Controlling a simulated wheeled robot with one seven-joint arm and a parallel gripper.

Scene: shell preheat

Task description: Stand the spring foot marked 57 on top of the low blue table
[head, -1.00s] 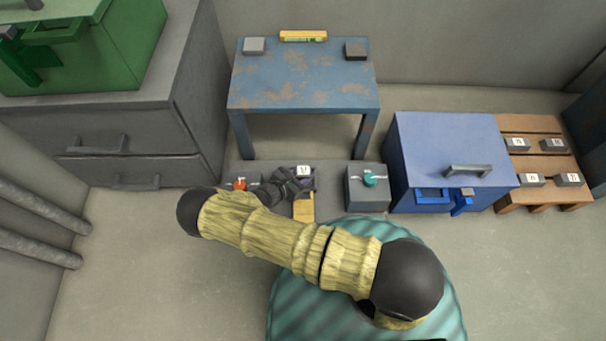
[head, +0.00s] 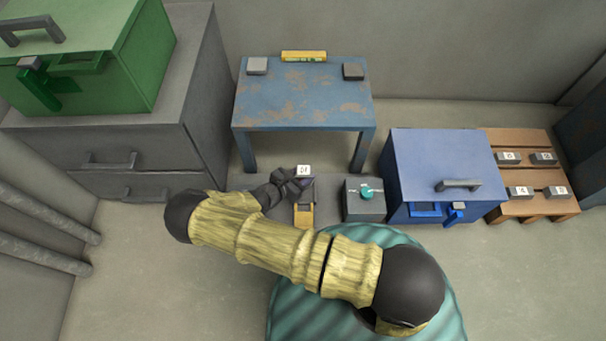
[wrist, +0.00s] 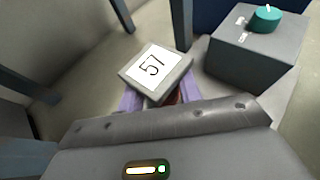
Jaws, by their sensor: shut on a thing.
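The spring foot marked 57 shows in the wrist view (wrist: 155,70) as a grey block with a white numbered plate on top, held between the purple fingers of my gripper (wrist: 160,97). In the head view the foot (head: 303,170) is a small white-topped block at the tip of my dark gripper (head: 288,184), in front of the table's open underside. Its lower part is mostly hidden. The low blue table (head: 300,118) has a worn, rusty top and stands behind my gripper. The foot is apart from the table top.
On the table are a light grey block (head: 257,66), a dark block (head: 353,72) and a yellow level (head: 303,57); its middle is clear. A grey box with a teal knob (head: 364,201), a blue chest (head: 440,160) and a wooden rack with several numbered blocks (head: 530,185) stand right.

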